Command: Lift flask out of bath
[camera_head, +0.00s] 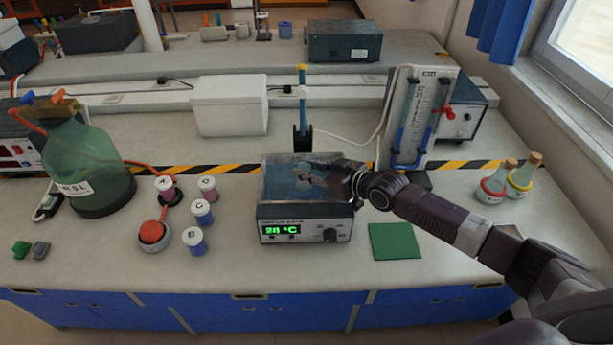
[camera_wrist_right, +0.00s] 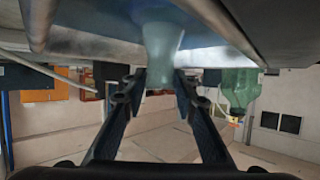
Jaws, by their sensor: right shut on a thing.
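The water bath (camera_head: 285,214) stands in the middle of the bench, with a clear tank on top and a green temperature display on its front. My right gripper (camera_head: 318,172) reaches over the tank from the right. In the right wrist view, which appears upside down, the fingers of my right gripper (camera_wrist_right: 160,82) are shut on the neck of a pale green translucent flask (camera_wrist_right: 163,45). The flask's lower part is at the bath, and I cannot tell how deep it sits. In the head view the gripper and tank largely hide it. My left gripper is not in view.
A green mat (camera_head: 394,241) lies right of the bath. Several lidded jars (camera_head: 202,212) and a large green bottle (camera_head: 90,170) stand left. A manometer board (camera_head: 418,115) stands behind right. Two ringed flasks (camera_head: 493,184) stand far right. A blue-and-yellow rod stand (camera_head: 302,105) is behind the bath.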

